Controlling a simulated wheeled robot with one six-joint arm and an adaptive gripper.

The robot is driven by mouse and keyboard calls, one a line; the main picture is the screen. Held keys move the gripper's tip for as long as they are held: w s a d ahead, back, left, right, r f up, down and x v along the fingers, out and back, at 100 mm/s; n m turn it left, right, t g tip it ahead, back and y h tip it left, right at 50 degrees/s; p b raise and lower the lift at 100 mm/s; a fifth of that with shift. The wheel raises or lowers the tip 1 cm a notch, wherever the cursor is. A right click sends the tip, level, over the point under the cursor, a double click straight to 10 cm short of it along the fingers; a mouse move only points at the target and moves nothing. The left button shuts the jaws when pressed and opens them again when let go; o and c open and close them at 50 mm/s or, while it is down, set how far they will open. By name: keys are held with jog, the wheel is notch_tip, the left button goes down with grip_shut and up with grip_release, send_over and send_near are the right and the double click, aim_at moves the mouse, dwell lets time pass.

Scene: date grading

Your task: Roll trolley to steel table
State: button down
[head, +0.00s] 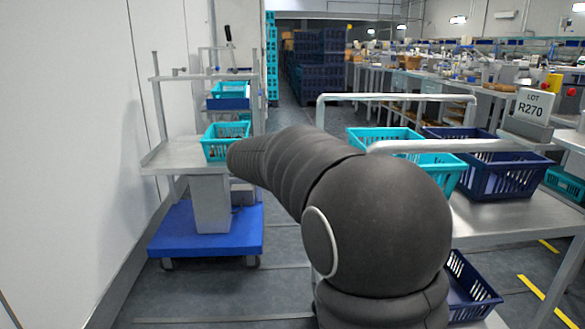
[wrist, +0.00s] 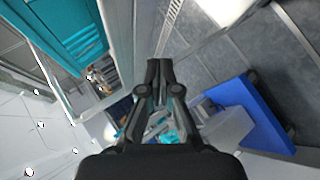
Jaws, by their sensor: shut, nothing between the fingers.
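At the left in the head view stands a wheeled unit with a blue base (head: 207,232) on castors, a steel top (head: 165,158) and upright posts. A teal crate (head: 223,150) sits on its top. At the right is a steel-topped unit (head: 500,218) with pale tubular handles (head: 395,97); its feet are out of frame, so I cannot tell whether it has wheels. It carries teal and navy crates. My gripper (wrist: 159,70) is shut and empty in the wrist view, apart from the blue base (wrist: 245,110). My arm hides it in the head view.
A white wall (head: 65,120) runs along the left. Stacked dark crates (head: 320,65) stand at the back, and long workbenches (head: 400,80) at the back right. A navy crate (head: 468,285) sits low at right. Grey floor (head: 282,240) is clear between the two units.

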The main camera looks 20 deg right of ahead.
jog(key=w+f+n+t+h+b, duration=0.1)
jog(key=w+f+n+t+h, duration=0.15)
jog(key=w, duration=0.95)
jog(key=w+f+n+t+h, duration=0.1)
jog(key=w+f+t+h, duration=0.2)
jog(key=w, duration=0.8)
jog(key=w+d+g+p, duration=0.1)
jog(key=w+d+p, duration=0.1)
jog(key=d, duration=0.9)
jog(key=shift+w+d+f, duration=0.3)
jog(key=shift+w+d, duration=0.1)
jog(key=shift+w, duration=0.45)
jog(key=shift+d+m+g, duration=0.1)
jog(key=shift+m+g, duration=0.15)
